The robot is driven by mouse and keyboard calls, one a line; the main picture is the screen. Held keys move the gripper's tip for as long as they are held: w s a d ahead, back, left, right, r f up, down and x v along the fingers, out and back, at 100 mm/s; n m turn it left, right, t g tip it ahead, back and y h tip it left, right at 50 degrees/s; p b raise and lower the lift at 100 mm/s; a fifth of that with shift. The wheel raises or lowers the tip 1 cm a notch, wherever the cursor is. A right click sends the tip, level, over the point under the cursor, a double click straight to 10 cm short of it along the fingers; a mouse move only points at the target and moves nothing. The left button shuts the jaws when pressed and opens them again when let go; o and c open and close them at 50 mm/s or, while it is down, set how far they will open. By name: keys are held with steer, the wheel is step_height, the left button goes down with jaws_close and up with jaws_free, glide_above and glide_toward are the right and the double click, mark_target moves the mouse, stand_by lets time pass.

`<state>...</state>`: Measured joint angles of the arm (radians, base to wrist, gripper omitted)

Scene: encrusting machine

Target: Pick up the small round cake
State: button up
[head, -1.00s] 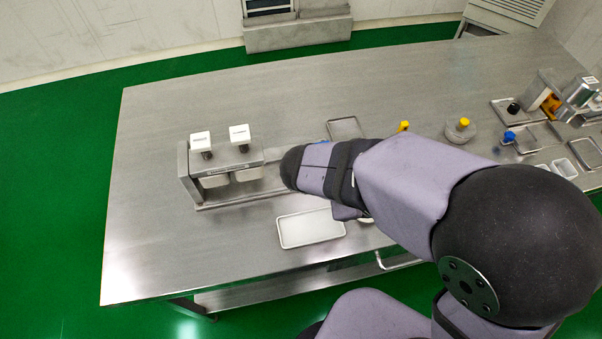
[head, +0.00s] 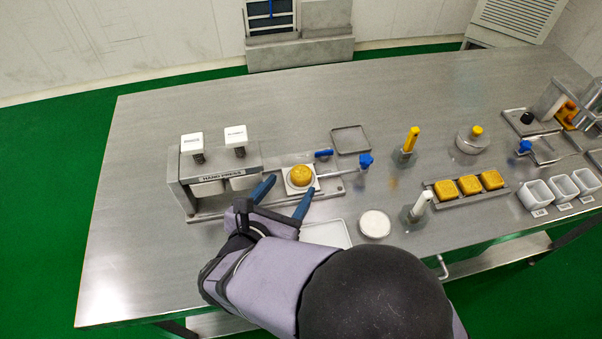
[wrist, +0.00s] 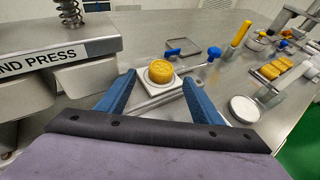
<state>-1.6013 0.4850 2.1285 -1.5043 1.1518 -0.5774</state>
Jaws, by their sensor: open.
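The small round cake (head: 300,175) is golden yellow and sits upright on a white round spot of a square plate (head: 315,186) beside the hand press. It also shows in the wrist view (wrist: 160,71), beyond and between my fingertips. My gripper (head: 284,187) is open, with two blue fingers. Its fingertips are on the near side of the cake, apart from it, one toward its left and one toward its right. Nothing is between the fingers.
The hand press (head: 215,172) stands close on the left of my gripper. A blue-knobbed lever (head: 345,172) extends right of the cake. A tray (head: 328,234), a white round dish (head: 375,223) and a rack of square yellow cakes (head: 468,187) lie rightward. The table's far left is clear.

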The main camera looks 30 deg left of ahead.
mark_target(298, 178)
steer(key=shift+p+x, duration=0.5)
steer(key=shift+x, duration=2.25)
steer(key=shift+d, duration=0.15)
steer(key=c, duration=1.1)
